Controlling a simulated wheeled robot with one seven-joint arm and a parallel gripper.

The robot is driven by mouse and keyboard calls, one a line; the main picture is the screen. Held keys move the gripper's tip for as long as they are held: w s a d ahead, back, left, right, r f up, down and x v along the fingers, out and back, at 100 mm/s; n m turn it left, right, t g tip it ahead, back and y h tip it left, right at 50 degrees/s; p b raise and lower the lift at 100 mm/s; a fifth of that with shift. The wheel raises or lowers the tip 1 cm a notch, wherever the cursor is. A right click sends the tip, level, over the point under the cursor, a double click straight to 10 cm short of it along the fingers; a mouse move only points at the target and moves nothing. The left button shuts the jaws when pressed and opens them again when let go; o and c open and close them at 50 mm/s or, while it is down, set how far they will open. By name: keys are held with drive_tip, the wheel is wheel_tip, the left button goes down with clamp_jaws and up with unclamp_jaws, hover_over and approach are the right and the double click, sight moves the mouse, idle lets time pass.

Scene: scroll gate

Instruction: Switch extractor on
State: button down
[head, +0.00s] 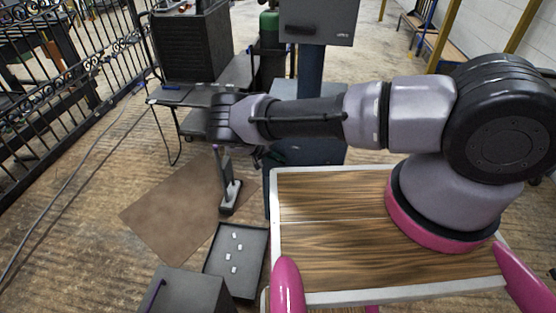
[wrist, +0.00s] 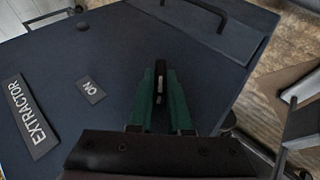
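In the wrist view a dark blue panel (wrist: 115,55) carries a white-lettered EXTRACTOR label (wrist: 33,116) and a small ON label (wrist: 90,90). My gripper (wrist: 161,72) has green fingers pointing at this panel, to the right of the ON label. A narrow black bar (wrist: 160,82), perhaps the switch lever, stands between the fingers; I cannot tell whether they clamp it. In the head view my arm reaches left over the wooden-topped bench, and the gripper tip (head: 268,158) is mostly hidden beside the blue cabinet (head: 310,152).
A black handle (wrist: 203,12) is at the top. In the head view a grey box (head: 318,22) stands on a blue post. A tray (head: 218,262) with small white pieces lies at lower left.

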idle(0.4)
drive_tip(key=y, duration=0.3)
drive_tip(key=shift+d+r+m+y, duration=0.2)
drive_tip(key=shift+d+m+y, duration=0.1)
drive_tip(key=shift+m, duration=0.1)
drive_tip(key=y, duration=0.2)
drive_tip(key=m+t+y, duration=0.1)
drive_tip(key=y, duration=0.1)
drive_tip(key=shift+d, duration=0.3)
drive_tip(key=y, duration=0.3)
drive_tip(key=shift+s+d+m+t+y, duration=0.1)
drive_tip(key=shift+d+m+t+y, duration=0.2)
drive_tip(key=shift+m+t, duration=0.1)
drive_tip(key=shift+f+m+t+y, duration=0.15)
drive_tip(key=shift+m+t+y, duration=0.25)
drive_tip(key=shift+y, duration=1.3)
drive_tip(key=shift+s+y, duration=0.1)
drive_tip(key=shift+y, duration=0.2)
drive_tip(key=c, duration=0.8)
unclamp_jaws()
drive_tip(key=shift+a, duration=0.1)
drive_tip(key=shift+c, duration=0.2)
